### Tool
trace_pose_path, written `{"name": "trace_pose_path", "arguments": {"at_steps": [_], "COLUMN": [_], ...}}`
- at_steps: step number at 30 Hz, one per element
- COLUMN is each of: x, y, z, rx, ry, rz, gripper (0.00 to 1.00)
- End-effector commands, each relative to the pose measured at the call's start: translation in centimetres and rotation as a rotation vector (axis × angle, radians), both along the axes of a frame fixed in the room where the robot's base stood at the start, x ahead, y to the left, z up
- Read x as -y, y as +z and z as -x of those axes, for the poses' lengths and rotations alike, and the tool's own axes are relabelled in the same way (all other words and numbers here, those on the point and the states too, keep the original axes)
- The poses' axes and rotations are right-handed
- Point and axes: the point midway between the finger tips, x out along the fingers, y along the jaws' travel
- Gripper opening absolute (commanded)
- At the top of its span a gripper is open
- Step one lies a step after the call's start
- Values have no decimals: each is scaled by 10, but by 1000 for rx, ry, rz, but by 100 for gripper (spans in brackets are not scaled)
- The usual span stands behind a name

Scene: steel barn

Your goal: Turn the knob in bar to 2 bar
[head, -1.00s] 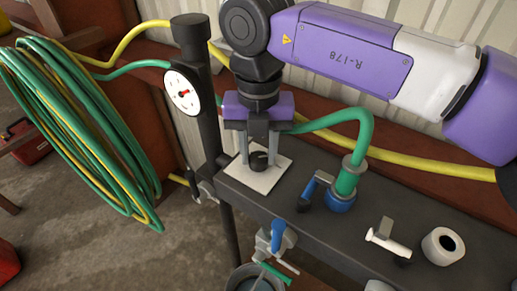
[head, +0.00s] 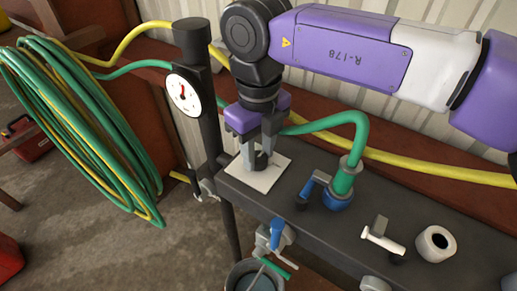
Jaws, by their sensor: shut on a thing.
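A black knob (head: 260,161) stands on a white square plate (head: 265,180) at the left end of the dark bench. My gripper (head: 257,156) points down from above and is shut on the knob, with one grey finger on each side of it. The fingers hide part of the knob, and I cannot read any scale on the plate. A round white gauge (head: 177,101) with a red needle hangs on the black post left of my gripper. Its needle points roughly up; its numbers are too small to read.
A green hose (head: 345,179) on a blue-handled valve (head: 311,188) stands right of the plate. A white fitting (head: 382,239) and a white roll (head: 436,244) lie further right. A bucket (head: 256,276) is below the front edge. Coiled hoses (head: 85,125) hang left.

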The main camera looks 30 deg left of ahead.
Motion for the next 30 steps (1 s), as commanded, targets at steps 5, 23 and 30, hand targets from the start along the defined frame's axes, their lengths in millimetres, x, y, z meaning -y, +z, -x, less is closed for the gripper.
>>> {"name": "trace_pose_path", "arguments": {"at_steps": [5, 23, 30], "x": [-1, -1, 0], "y": [1, 1, 0], "z": [-1, -1, 0], "rx": [2, 2, 1], "ry": [35, 45, 45], "rz": [-2, -2, -2], "gripper": [0, 57, 57]}}
